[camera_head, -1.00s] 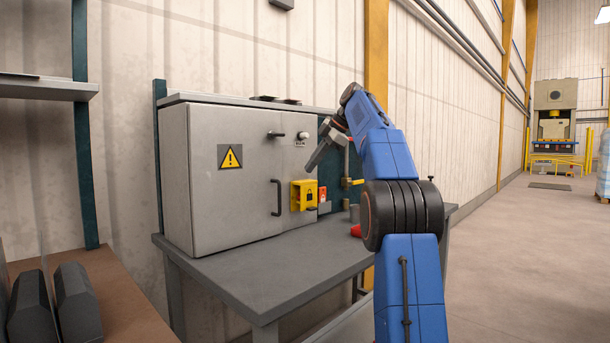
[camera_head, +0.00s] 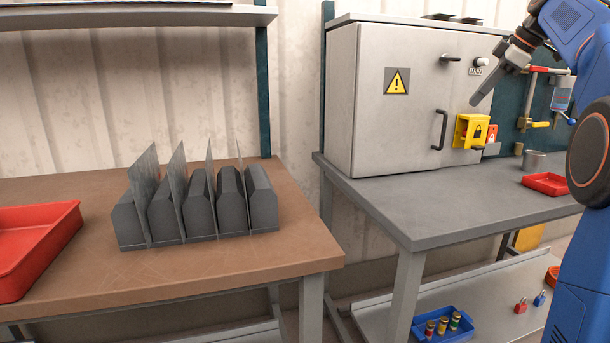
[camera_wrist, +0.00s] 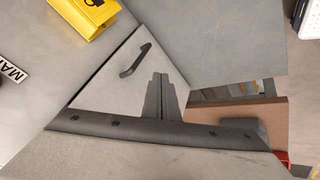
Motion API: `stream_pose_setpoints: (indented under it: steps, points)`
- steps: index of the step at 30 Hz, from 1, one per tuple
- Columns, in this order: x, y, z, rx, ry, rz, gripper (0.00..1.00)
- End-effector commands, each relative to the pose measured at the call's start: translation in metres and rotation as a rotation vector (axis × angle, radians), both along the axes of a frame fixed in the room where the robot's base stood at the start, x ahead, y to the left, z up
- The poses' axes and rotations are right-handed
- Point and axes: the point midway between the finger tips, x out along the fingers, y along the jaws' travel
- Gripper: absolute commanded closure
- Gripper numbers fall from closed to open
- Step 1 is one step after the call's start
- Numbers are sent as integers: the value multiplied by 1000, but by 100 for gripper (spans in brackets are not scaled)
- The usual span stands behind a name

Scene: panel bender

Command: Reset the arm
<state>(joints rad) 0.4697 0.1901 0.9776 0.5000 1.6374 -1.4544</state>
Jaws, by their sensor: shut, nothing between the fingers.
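My arm is at the right edge of the head view, and my gripper (camera_head: 478,98) points down and left in front of the grey electrical cabinet (camera_head: 365,130). Its fingers look closed together, with nothing between them. They seem to be in the air near the cabinet's front, above the yellow lock box (camera_head: 470,131); the exact gap is hard to judge. In the wrist view the dark gripper fingers (camera_wrist: 166,98) are together, and the cabinet's handle (camera_wrist: 135,60) and the yellow box (camera_wrist: 88,15) show beyond them.
The cabinet stands on a grey bench (camera_head: 410,205) with a red tray (camera_head: 545,184) and a metal cup (camera_head: 534,160). A brown table (camera_head: 200,268) to the left holds a rack of dark blocks (camera_head: 200,205) and a red bin (camera_head: 35,245). A lower shelf carries a blue tray (camera_head: 443,325) and small padlocks.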

Motion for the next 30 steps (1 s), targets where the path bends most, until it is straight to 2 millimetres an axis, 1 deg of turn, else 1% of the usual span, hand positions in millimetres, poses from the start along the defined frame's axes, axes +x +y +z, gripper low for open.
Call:
stream_pose_setpoints:
  steps: [1,3,8,14,18,23,29,30]
  points:
    - [-11,15,-4,11,17,-32,100]
    - [-24,31,-13,26,44,-88,100]
    - [-59,65,-37,58,99,-212,100]
    - [-108,102,-75,89,154,-364,100]
    - [-146,124,-107,106,187,-465,100]
    - [-192,146,-149,122,216,-577,100]
    - [-252,167,-209,140,240,-709,100]
    - [-264,170,-222,145,244,-734,100]
